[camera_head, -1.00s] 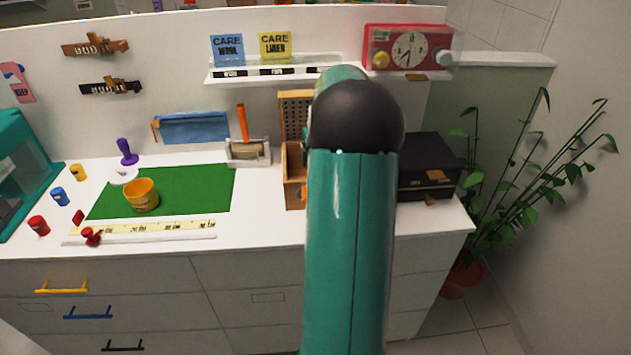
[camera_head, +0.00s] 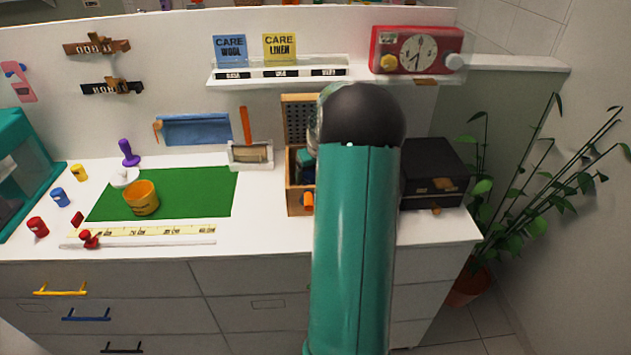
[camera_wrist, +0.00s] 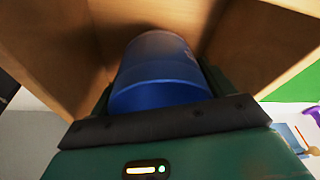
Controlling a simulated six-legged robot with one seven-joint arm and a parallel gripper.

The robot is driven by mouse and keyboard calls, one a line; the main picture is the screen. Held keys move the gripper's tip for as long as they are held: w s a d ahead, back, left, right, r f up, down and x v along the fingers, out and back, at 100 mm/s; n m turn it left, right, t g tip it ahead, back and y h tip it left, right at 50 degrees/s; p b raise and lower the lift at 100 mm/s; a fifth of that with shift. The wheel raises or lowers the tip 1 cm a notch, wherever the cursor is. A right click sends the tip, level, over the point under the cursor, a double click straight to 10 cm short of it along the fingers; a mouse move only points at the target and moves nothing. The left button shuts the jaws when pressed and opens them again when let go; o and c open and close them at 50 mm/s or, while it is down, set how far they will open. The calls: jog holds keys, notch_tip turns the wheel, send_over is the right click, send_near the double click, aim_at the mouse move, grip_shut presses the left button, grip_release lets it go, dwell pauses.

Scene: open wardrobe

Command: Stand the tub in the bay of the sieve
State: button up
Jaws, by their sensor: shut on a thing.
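A blue tub (camera_wrist: 158,62) is between the dark green fingers of my gripper (camera_wrist: 160,85) in the wrist view. My gripper is shut on it. Wooden walls (camera_wrist: 265,40) stand close around the tub on several sides, so it is inside or just over a compartment of the wooden box (camera_head: 293,198). I cannot tell whether it touches the floor of that compartment. In the head view, a teal part of my gripper shows in the box, and my arm hides the tub. I cannot clearly make out a sieve; a panel with holes (camera_head: 298,118) rises behind the box.
An orange thing (camera_head: 308,201) is at the box's front. A black case (camera_head: 434,180) stands right of my arm. A clear-sided holder (camera_head: 250,155) is left of the box. A yellow-orange bowl (camera_head: 141,198) sits on a green mat (camera_head: 200,190). A shelf (camera_head: 275,75) hangs above.

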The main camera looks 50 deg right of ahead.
jog(key=shift+s+x, duration=0.2)
jog(key=shift+x, duration=0.6)
jog(key=shift+s+x, duration=0.2)
jog(key=shift+x, duration=0.6)
jog(key=shift+f, duration=0.25)
jog(key=o, duration=1)
